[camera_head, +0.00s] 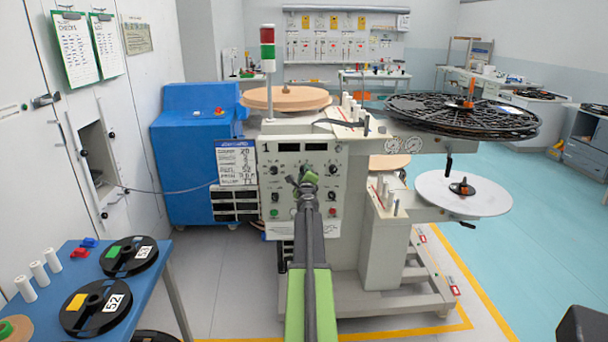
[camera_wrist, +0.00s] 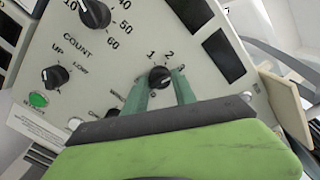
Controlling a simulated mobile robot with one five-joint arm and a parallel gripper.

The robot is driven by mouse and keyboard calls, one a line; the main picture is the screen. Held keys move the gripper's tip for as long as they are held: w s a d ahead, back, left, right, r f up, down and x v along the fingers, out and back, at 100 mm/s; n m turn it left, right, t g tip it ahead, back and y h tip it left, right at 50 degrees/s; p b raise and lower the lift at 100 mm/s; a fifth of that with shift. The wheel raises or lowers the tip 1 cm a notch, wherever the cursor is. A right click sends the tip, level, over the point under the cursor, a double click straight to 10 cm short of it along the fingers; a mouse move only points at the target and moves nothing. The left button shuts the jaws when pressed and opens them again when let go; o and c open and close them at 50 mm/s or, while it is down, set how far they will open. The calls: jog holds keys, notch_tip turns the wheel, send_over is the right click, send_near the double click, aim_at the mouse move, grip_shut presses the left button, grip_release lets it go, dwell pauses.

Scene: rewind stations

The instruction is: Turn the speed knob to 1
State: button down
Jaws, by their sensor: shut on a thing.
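The grey control panel (camera_head: 335,160) of the rewind machine stands straight ahead, with station number 1 at its upper left. In the wrist view a small black knob (camera_wrist: 160,77) sits on the panel (camera_wrist: 120,65), with the marks 1 and 2 printed above it and 0 below. My gripper (camera_wrist: 162,88) is shut on this knob, with one green finger on each side. I cannot tell which mark the knob points at. In the head view my gripper (camera_head: 307,180) reaches the middle of the panel and hides the knob.
Other black knobs, including the COUNT knob (camera_wrist: 94,14), and a green button (camera_wrist: 38,99) lie left of my gripper in the wrist view. A blue table (camera_head: 165,275) with reels stands at left. A white disc (camera_head: 440,195) sticks out at right.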

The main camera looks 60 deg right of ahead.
jog(key=shift+n, duration=8.1)
jog(key=shift+w, duration=0.1)
jog(key=c, duration=1.1)
grip_release()
jog(key=shift+o, duration=0.2)
jog(key=v, duration=1.7)
jog(key=shift+a, duration=0.2)
